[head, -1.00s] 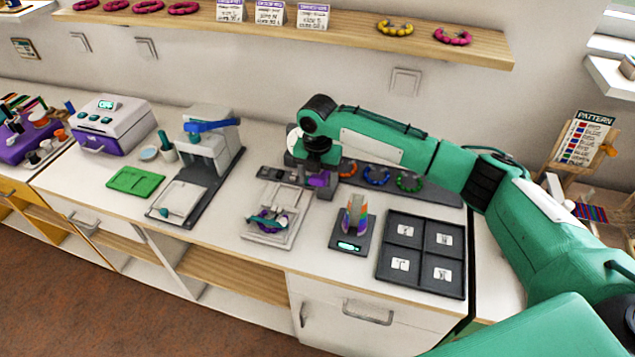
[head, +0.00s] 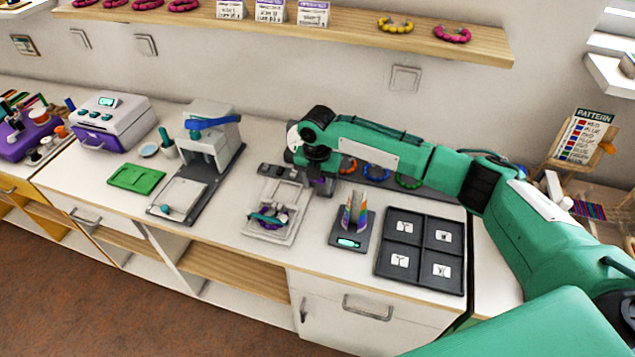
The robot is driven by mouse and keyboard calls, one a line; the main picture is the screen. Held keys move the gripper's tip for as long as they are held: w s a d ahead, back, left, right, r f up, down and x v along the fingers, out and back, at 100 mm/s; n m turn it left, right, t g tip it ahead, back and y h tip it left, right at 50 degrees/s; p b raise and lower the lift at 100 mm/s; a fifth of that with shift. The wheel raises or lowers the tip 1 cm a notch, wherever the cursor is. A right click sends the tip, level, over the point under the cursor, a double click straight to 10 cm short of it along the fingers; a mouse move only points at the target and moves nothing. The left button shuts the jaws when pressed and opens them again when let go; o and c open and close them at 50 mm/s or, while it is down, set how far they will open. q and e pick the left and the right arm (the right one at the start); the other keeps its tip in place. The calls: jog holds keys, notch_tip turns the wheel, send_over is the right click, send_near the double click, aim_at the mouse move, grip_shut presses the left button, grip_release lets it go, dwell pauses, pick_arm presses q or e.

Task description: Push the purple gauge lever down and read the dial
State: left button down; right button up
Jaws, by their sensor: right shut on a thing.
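The gauge (head: 266,229) is a pale grey plate-like device on the counter, left of my right gripper. A ring of purple and teal beads (head: 268,219) lies on its front part. My right gripper (head: 319,186) points down behind and to the right of the gauge and is shut on the purple lever (head: 318,181). Only a small purple patch of the lever shows, and the gripper hides the rest. The dial cannot be made out from here. My left gripper is not in view.
A small dark stand with a rainbow cone (head: 356,211) and a lit display is close in front of the right gripper. A four-part dark tray (head: 421,236) lies to its right. Bead rings (head: 376,173) lie under my right arm. A grey press (head: 207,146) stands left.

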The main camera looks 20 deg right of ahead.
jog(key=shift+f, duration=0.15)
jog(key=f+t+h, duration=0.1)
jog(key=f+t, duration=0.1)
jog(key=f+t+h, duration=0.1)
jog(key=f+t, duration=0.1)
jog(key=f, duration=0.1)
jog(key=s+f+t+h, duration=0.1)
jog(key=f+t+h, duration=0.1)
jog(key=f, duration=0.1)
jog(key=shift+a+f, duration=0.15)
jog(key=shift+a, duration=0.15)
jog(key=shift+w+d+f+t+h, duration=0.15)
jog(key=shift+f+t+h, duration=0.2)
jog(key=shift+f, duration=0.2)
jog(key=shift+w+d+f+t+h, duration=0.15)
jog(key=shift+f+t+h, duration=0.1)
jog(key=shift+f+t, duration=0.25)
jog(key=o, duration=1.3)
jog(key=shift+o, duration=0.4)
jog(key=shift+r, duration=0.15)
